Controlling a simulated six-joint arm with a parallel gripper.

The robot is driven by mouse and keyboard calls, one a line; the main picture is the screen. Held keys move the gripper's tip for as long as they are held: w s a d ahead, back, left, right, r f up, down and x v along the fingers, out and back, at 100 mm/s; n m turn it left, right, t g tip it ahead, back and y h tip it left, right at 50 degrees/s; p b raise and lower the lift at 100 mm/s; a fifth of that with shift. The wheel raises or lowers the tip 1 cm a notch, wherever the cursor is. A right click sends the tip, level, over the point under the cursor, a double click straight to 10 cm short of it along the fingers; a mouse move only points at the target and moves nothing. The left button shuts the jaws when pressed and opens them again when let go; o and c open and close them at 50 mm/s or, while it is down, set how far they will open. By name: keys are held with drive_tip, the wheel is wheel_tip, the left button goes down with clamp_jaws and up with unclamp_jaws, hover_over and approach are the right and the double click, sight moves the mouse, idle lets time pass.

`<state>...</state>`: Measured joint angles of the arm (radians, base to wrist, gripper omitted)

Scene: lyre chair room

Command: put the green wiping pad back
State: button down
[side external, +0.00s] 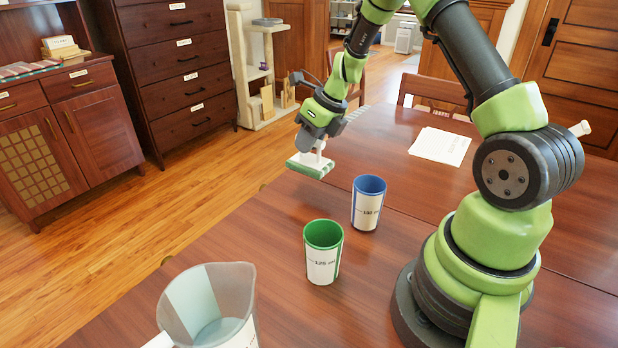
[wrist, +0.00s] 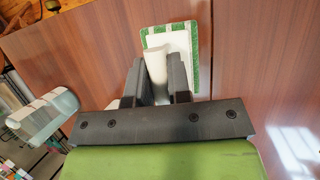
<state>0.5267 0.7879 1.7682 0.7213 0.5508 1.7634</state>
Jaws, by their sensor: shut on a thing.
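The green wiping pad (side external: 312,165) has a green and white striped base with a white handle on top. In the side view it is near the table's left edge, beyond the cups. My gripper (side external: 319,142) is above it, shut on its handle. The wrist view shows the pad (wrist: 191,40) just past the two dark fingers of my gripper (wrist: 163,80), with the white handle between them. I cannot tell whether the pad touches the table or hangs just above it.
A blue-rimmed cup (side external: 368,204) and a green-rimmed cup (side external: 323,253) stand on the table (side external: 240,225). A clear measuring jug (side external: 208,305) is at the front left. Paper sheets (side external: 440,146) lie at the back. The table's middle right of the pad is clear.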

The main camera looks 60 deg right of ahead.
sight(314, 159)
wheel_tip(314, 159, down, 7)
drive_tip(key=shift+r, duration=0.1)
idle(0.4)
drive_tip(key=c, duration=1.1)
unclamp_jaws()
drive_tip(key=shift+o, duration=0.2)
